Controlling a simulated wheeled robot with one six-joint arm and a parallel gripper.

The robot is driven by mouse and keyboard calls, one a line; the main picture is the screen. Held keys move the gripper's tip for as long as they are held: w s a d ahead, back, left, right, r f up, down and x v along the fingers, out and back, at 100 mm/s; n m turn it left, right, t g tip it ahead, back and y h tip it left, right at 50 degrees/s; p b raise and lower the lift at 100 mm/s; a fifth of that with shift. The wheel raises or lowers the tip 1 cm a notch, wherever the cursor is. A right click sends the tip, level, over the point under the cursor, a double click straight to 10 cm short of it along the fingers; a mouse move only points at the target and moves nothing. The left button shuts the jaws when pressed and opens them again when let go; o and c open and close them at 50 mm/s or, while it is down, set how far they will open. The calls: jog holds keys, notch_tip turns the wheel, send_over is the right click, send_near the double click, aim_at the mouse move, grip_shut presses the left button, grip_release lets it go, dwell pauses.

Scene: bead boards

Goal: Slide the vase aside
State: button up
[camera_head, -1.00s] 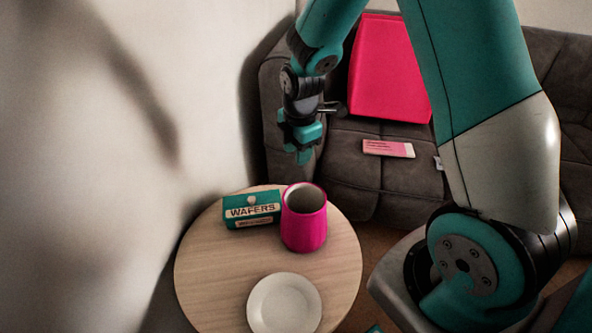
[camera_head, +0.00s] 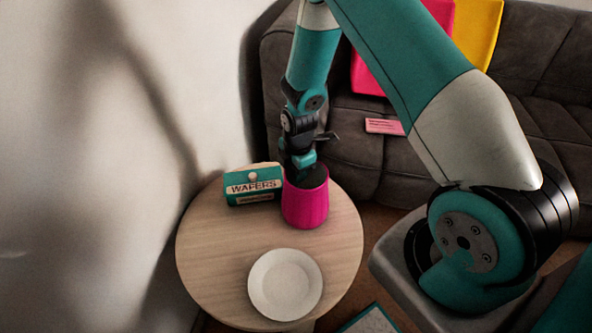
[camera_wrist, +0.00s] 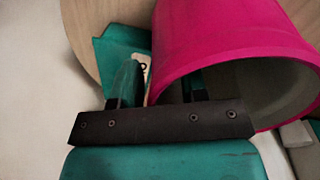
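The vase is a magenta, ribbed pot (camera_head: 306,207) standing upright near the back right of the round wooden table. My gripper (camera_head: 301,172) points down at its mouth in the head view, its tips partly hidden by the rim. In the wrist view the vase (camera_wrist: 215,32) fills the upper right, with its grey inside showing. There my gripper (camera_wrist: 165,85) has its fingers apart: the left one is outside the vase wall, and the right one appears to be inside the mouth. Whether either finger touches the wall cannot be told.
A teal wafers box (camera_head: 253,186) stands close to the vase's left side. A white plate (camera_head: 285,284) lies in front on the table (camera_head: 212,262). The table's left and front-left are clear. A wall is at the left and a grey sofa (camera_head: 540,70) with cushions behind.

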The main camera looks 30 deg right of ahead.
aim_at(315, 176)
jog(key=shift+f, duration=0.15)
jog(key=shift+c, duration=0.2)
grip_shut()
jog(key=shift+s+d+p, duration=0.1)
jog(key=shift+s+d, duration=0.4)
jog(key=shift+s, duration=0.3)
jog(key=shift+s+d+p, duration=0.1)
jog(key=shift+s+d, duration=0.35)
jog(key=shift+s, duration=0.3)
jog(key=shift+s+d+p, duration=0.1)
jog(key=shift+s+d, duration=0.4)
jog(key=shift+s, duration=0.3)
jog(key=shift+d, duration=0.1)
jog(key=shift+o, duration=0.3)
grip_release()
